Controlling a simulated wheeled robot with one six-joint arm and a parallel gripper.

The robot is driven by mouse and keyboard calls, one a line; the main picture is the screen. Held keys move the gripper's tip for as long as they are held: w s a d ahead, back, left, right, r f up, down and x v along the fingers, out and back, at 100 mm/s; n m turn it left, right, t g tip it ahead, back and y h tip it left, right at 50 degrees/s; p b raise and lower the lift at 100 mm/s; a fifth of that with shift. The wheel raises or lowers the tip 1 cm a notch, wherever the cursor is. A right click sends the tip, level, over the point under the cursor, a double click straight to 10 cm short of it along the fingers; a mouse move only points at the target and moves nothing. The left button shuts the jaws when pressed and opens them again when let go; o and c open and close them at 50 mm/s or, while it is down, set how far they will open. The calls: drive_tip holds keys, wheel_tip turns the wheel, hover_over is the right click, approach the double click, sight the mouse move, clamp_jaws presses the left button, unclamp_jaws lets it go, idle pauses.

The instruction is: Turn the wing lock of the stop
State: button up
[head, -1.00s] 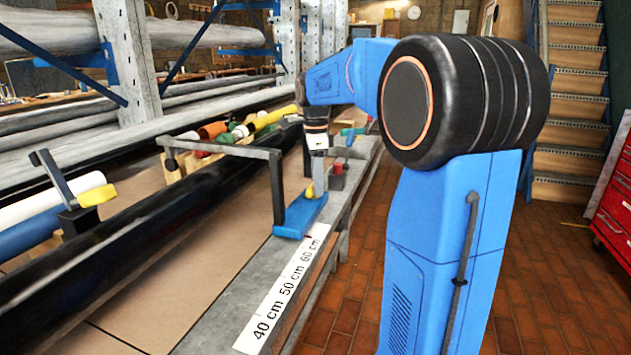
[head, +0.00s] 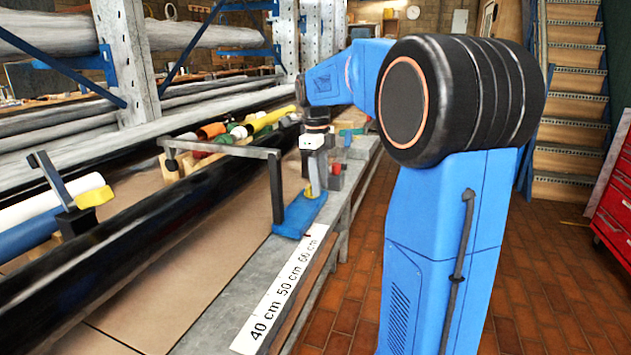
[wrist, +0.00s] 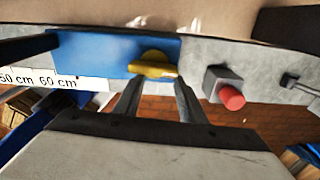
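The stop is a blue plate (head: 300,214) on the bench edge, with a dark arm reaching left over the black tube. Its yellow wing lock (head: 309,189) sits on the plate. In the wrist view the wing lock (wrist: 153,65) lies flat on the blue plate (wrist: 95,55), its long side running roughly left to right. My gripper (head: 316,186) is above the wing lock. In the wrist view my gripper (wrist: 156,82) is open, one finger toward each end of the wing lock. The fingers appear just short of it; I cannot tell whether they touch.
A grey block with a red button (wrist: 232,97) stands right of the plate, close to my right finger. A scale strip (head: 285,288) lies along the bench edge. The long black tube (head: 120,235) is left of the stop. Brick floor (head: 345,300) is open beside the bench.

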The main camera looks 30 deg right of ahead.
drive_tip(key=shift+w+a+r, duration=0.6)
drive_tip(key=shift+w+r, duration=0.25)
drive_tip(key=shift+r, duration=0.05)
wheel_tip(320, 180, up, 2)
drive_tip(key=shift+a+r, duration=0.1)
drive_tip(key=shift+r, duration=0.15)
drive_tip(key=shift+w+a+r, duration=0.15)
drive_tip(key=shift+a+r, duration=0.25)
drive_tip(key=shift+a, duration=0.1)
drive_tip(key=shift+s+d+f, duration=0.1)
drive_tip(key=shift+s+d, duration=0.1)
drive_tip(key=shift+d, duration=0.1)
